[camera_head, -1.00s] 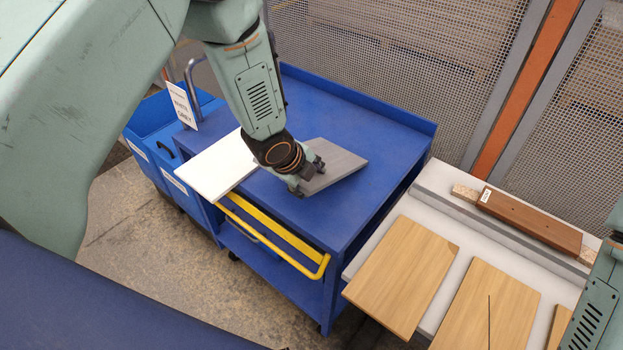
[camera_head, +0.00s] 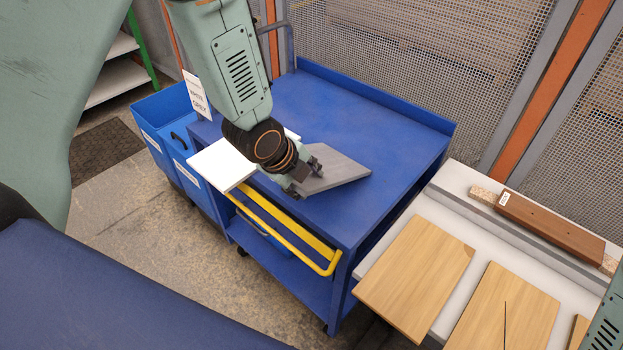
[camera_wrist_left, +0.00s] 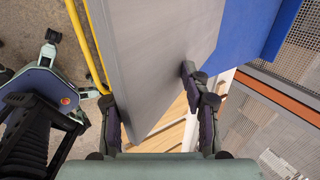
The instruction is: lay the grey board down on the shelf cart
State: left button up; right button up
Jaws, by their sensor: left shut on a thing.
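The grey board (camera_head: 340,173) is over the top of the blue shelf cart (camera_head: 390,116), near its front edge. My left gripper (camera_head: 300,182) is shut on the board's near left end. In the left wrist view the board (camera_wrist_left: 160,50) runs between the two fingers of the gripper (camera_wrist_left: 150,105). I cannot tell whether the board touches the cart top along its length. A white board (camera_head: 222,165) lies on the cart's front left corner, partly behind my left gripper.
A yellow handle (camera_head: 290,232) juts from the cart's front. Blue bins (camera_head: 170,130) with a sign stand at the left. At the right a pale table (camera_head: 440,215) holds wooden boards (camera_head: 415,275) and a brown block (camera_head: 550,225). The cart's back right is clear.

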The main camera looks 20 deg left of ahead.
aim_at(296, 184)
pick_arm(q)
jog(key=shift+r, duration=0.1)
jog(key=shift+s+a+r, duration=0.1)
jog(key=shift+s+a, duration=0.05)
jog(key=shift+s, duration=0.2)
jog(key=shift+s+a+r+b, duration=0.15)
jog(key=shift+s+r+b, duration=0.05)
jog(key=shift+s, duration=0.2)
jog(key=shift+s+a+r+b, duration=0.15)
jog(key=shift+s, duration=0.2)
jog(key=shift+s+a+r, duration=0.1)
jog(key=shift+s, duration=0.25)
jog(key=o, duration=0.5)
jog(key=shift+w, duration=0.25)
jog(key=shift+c, duration=0.2)
jog(key=shift+o, duration=0.7)
jog(key=shift+s, duration=0.15)
